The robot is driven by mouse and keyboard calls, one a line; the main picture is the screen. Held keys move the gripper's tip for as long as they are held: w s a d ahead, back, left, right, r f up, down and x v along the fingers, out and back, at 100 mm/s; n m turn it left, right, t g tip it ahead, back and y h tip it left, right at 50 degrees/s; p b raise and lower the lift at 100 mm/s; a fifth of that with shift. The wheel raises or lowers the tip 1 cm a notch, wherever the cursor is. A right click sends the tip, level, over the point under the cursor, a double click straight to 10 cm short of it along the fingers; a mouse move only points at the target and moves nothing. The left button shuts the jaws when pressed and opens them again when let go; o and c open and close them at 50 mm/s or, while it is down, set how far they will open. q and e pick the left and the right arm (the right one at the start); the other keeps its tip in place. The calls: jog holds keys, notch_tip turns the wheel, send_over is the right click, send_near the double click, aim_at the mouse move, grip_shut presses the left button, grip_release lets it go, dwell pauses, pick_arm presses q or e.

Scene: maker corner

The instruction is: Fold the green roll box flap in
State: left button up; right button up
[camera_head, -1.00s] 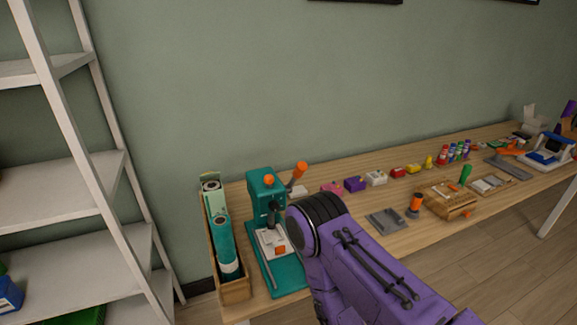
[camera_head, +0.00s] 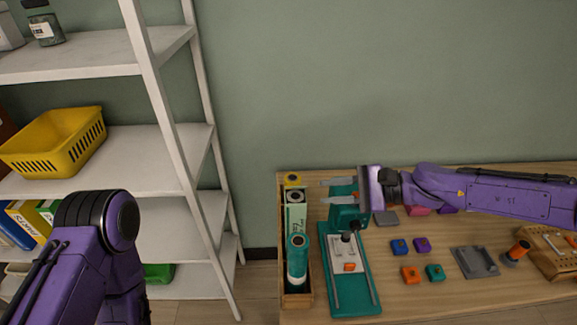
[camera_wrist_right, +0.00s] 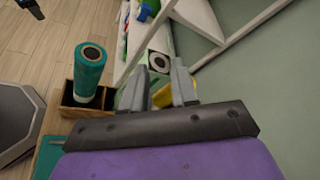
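The green roll box (camera_head: 296,217) looks like a long white-and-green carton with a round roll end. It stands in a wooden crate at the table's left end. In the right wrist view a round roll end (camera_wrist_right: 160,62) shows just beyond my fingers. I cannot make out the flap clearly. My right gripper (camera_head: 332,191) comes in from the right, fingers pointing left, just right of the crate's back end. In the wrist view its fingers (camera_wrist_right: 157,88) are apart, with a yellow thing (camera_wrist_right: 162,96) visible between them. My left arm shows at lower left, but its gripper is out of view.
A teal roll (camera_head: 297,262) stands in the crate's (camera_head: 283,285) front part. A teal press (camera_head: 352,285) stands close right of the crate. Small coloured blocks (camera_head: 411,274) and a grey plate (camera_head: 474,262) lie farther right. A white shelf (camera_head: 170,150) stands left of the table.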

jog(key=x, duration=0.3)
jog(key=r+p+x, duration=0.1)
jog(key=x, duration=0.5)
jog(key=shift+w+a+r, duration=0.25)
jog(key=shift+w+a, duration=0.1)
jog(key=shift+a, duration=0.05)
jog(key=shift+w+a+f+p, duration=0.2)
jog(key=shift+a+f+p, duration=0.05)
jog(key=shift+a+p, duration=0.05)
pick_arm(q)
jog(key=shift+w+r, duration=0.3)
jog(key=shift+r, duration=0.5)
pick_arm(e)
jog(key=shift+s, duration=0.1)
jog(key=shift+s+r, duration=0.1)
